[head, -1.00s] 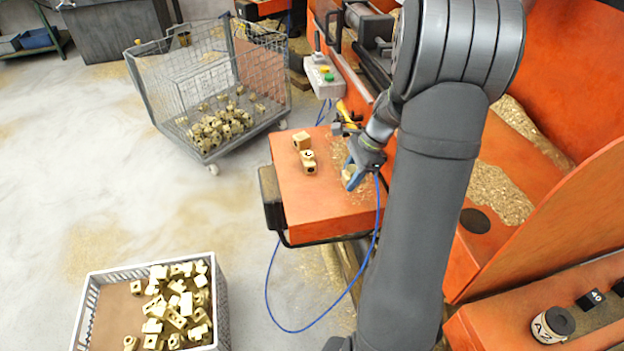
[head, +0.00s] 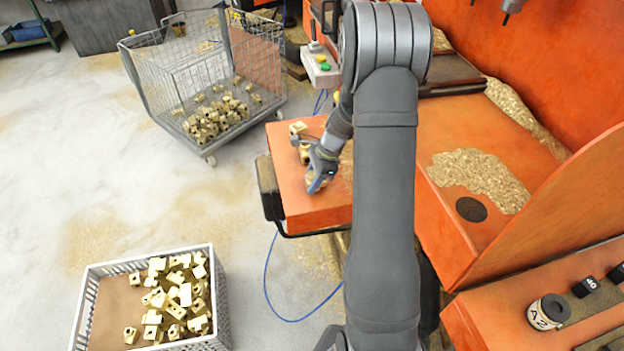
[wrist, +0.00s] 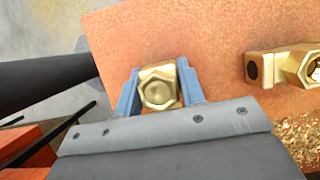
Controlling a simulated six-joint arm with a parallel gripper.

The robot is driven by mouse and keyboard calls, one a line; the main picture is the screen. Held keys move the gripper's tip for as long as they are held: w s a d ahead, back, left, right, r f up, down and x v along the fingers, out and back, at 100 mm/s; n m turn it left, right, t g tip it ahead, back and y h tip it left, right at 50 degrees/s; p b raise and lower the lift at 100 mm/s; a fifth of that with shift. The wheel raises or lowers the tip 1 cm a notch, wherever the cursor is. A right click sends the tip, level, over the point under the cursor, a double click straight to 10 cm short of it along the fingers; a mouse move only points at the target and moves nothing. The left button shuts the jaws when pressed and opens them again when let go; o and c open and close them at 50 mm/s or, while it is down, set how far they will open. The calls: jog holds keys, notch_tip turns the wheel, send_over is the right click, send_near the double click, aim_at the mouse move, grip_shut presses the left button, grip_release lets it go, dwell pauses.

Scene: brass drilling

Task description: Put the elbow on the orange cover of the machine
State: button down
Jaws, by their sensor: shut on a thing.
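My gripper (head: 316,185) is low over the orange cover (head: 308,213), towards its front left part. In the wrist view the blue fingers of my gripper (wrist: 158,88) are shut on the brass elbow (wrist: 159,86), with its hexagonal face towards the camera. The elbow is over the orange cover (wrist: 200,42); I cannot tell whether it touches it. In the head view the fingers mostly hide the elbow.
Brass pieces (head: 297,128) stand on the cover behind my gripper; brass also shows at the right in the wrist view (wrist: 295,67). A wire cart (head: 158,103) with brass parts is at the back left. A crate (head: 219,300) of brass parts stands at the front. Chips (head: 480,172) lie in the machine.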

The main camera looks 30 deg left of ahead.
jog(key=shift+f, duration=0.1)
jog(key=c, duration=0.9)
grip_release()
jog(key=v, duration=1.2)
